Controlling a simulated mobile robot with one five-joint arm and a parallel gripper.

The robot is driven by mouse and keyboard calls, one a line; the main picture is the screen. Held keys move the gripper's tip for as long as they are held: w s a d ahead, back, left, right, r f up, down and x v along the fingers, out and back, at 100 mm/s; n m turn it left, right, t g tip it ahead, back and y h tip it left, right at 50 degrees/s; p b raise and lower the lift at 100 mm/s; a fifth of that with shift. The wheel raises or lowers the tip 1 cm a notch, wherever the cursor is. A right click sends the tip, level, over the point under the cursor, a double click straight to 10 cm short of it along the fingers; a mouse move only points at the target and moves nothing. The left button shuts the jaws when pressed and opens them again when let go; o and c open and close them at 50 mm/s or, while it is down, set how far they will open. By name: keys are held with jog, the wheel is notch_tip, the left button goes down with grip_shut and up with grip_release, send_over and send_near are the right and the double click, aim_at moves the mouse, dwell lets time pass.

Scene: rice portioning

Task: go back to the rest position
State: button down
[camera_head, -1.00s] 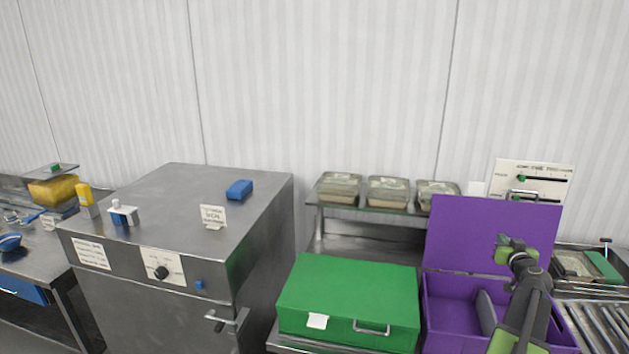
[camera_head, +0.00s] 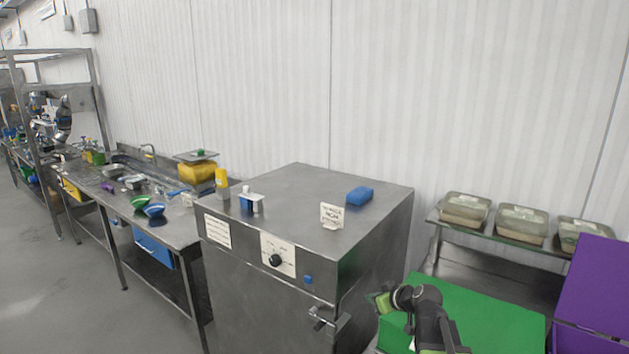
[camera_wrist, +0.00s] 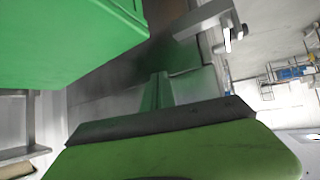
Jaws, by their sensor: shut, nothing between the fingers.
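My gripper (camera_head: 380,301) shows at the lower right of the head view, green and black at the end of my dark arm. It is in front of the green box (camera_head: 492,318) and right of the steel cabinet's door handle. In the wrist view my gripper (camera_wrist: 162,90) points out past the green box (camera_wrist: 60,40), which fills the upper left. The fingers are together with nothing between them.
The steel cabinet (camera_head: 240,290) stands left of my gripper, its door handle (camera_head: 328,320) sticking out close by. A purple box (camera_head: 592,285) is at the right edge. Lidded trays (camera_head: 465,210) stand on a shelf behind. Open floor (camera_head: 50,290) lies at the left.

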jog(key=s+a+f+g, duration=0.4)
jog(key=s+a+f, duration=0.3)
jog(key=s+a, duration=0.2)
jog(key=s+d+f+m+g+h, duration=0.1)
jog(key=s+d+m+g+h, duration=0.1)
jog(key=s, duration=0.4)
jog(key=s+d+f+m+g+h, duration=0.2)
jog(key=s+d+m+g, duration=0.1)
jog(key=s, duration=0.3)
jog(key=shift+d+f+m+h+b, duration=0.3)
jog(key=shift+d+m+h, duration=0.15)
jog(key=shift+d, duration=0.4)
